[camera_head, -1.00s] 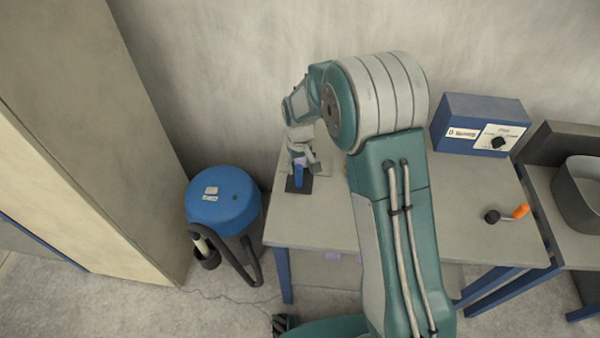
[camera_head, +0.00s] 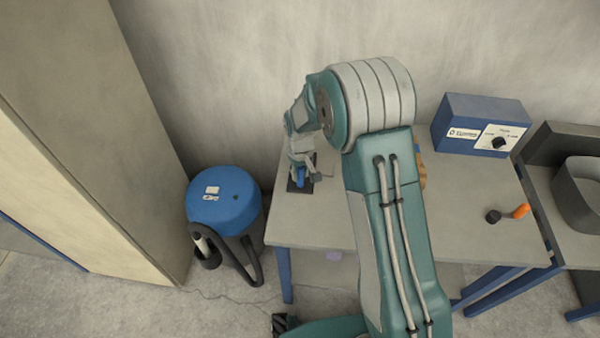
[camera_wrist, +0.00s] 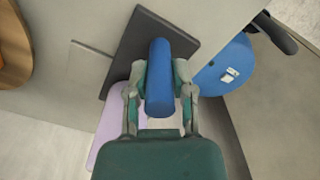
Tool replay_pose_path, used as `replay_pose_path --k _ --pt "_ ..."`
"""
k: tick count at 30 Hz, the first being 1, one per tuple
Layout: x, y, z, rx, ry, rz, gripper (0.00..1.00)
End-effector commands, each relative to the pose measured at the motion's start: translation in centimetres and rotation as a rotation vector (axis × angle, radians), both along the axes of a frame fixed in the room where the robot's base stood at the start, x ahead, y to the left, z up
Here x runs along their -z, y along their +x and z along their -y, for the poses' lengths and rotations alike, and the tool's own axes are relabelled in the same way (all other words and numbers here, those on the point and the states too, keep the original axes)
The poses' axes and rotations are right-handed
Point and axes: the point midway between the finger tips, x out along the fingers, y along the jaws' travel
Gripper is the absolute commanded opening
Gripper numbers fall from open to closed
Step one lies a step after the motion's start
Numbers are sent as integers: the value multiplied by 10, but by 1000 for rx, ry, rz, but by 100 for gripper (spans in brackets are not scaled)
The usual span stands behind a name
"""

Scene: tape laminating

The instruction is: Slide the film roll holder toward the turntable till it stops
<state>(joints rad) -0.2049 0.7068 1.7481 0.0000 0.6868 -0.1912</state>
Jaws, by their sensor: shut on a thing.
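The film roll holder is a dark flat plate (camera_wrist: 135,45) with a blue upright post (camera_wrist: 159,80) on it. My gripper (camera_wrist: 160,92) is shut on the post, with a finger on each side of it. In the head view, the gripper (camera_head: 301,168) is at the table's left end, and the post (camera_head: 300,178) and plate (camera_head: 292,187) show beneath it. A round brown wooden edge, seemingly the turntable (camera_wrist: 12,45), shows at the wrist view's left, apart from the plate. In the head view, the brown piece (camera_head: 422,172) is mostly hidden behind my arm.
A blue-topped canister (camera_head: 225,195) stands beside the table's left end. A blue control box (camera_head: 478,125) is at the back right, and an orange-handled tool (camera_head: 519,211) lies at the right. A purple item (camera_head: 334,256) lies below the tabletop (camera_head: 315,225).

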Motion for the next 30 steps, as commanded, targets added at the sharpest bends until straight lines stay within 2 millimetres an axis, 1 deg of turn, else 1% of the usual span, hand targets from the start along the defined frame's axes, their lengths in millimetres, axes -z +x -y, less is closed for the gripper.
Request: replay_pose_path --k 2,9,12,15,24,25,26,27,30 --pt "1 -1 8 1 1 0 0" --pt "1 -12 63 5 0 0 0" --pt "1 -16 79 4 1 -1 0" --pt "1 -17 86 1 0 -1 0" --pt "1 -18 89 0 0 -2 0" --pt "2 -18 90 0 0 -2 44" --pt "2 -18 90 1 0 -2 58" --pt "1 -18 90 1 1 -2 65" --pt "1 -18 89 1 1 -1 65"
